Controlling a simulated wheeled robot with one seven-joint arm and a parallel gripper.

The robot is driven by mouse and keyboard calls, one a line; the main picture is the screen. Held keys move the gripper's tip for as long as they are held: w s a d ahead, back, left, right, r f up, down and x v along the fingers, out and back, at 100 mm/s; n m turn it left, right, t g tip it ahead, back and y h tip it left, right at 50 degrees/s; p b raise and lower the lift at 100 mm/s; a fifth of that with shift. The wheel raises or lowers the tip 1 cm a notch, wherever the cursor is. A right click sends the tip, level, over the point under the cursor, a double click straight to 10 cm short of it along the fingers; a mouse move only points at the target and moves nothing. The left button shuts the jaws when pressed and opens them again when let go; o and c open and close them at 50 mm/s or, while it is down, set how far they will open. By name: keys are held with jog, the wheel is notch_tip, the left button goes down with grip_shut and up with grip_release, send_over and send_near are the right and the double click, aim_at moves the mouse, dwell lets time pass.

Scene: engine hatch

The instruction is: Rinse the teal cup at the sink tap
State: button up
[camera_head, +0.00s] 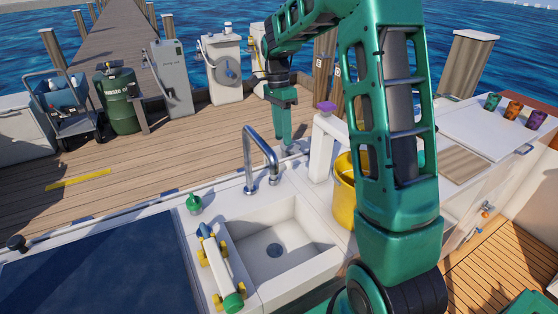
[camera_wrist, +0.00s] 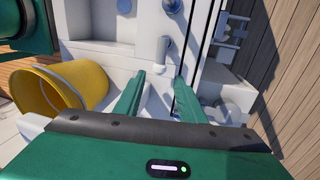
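The teal cup (camera_head: 492,101) stands upright on the white counter at the far right, beside an orange cup and a purple cup. The grey sink tap (camera_head: 262,160) arches over the back of the white sink (camera_head: 315,246), whose basin looks empty. My gripper (camera_head: 284,143) hangs fingers-down behind the tap, far to the left of the teal cup. In the wrist view my gripper (camera_wrist: 159,76) has its two green fingers apart, with nothing held between them. The teal cup is not in the wrist view.
A yellow bucket (camera_head: 346,194) stands right of the sink, partly hidden by my arm; the wrist view also shows it (camera_wrist: 82,84).

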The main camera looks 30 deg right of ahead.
jog(key=f, duration=0.3)
jog(key=s+a+f, duration=0.1)
jog(key=f, duration=0.5)
jog(key=shift+s+a+f, duration=0.25)
jog(key=shift+s+f, duration=0.1)
grip_shut()
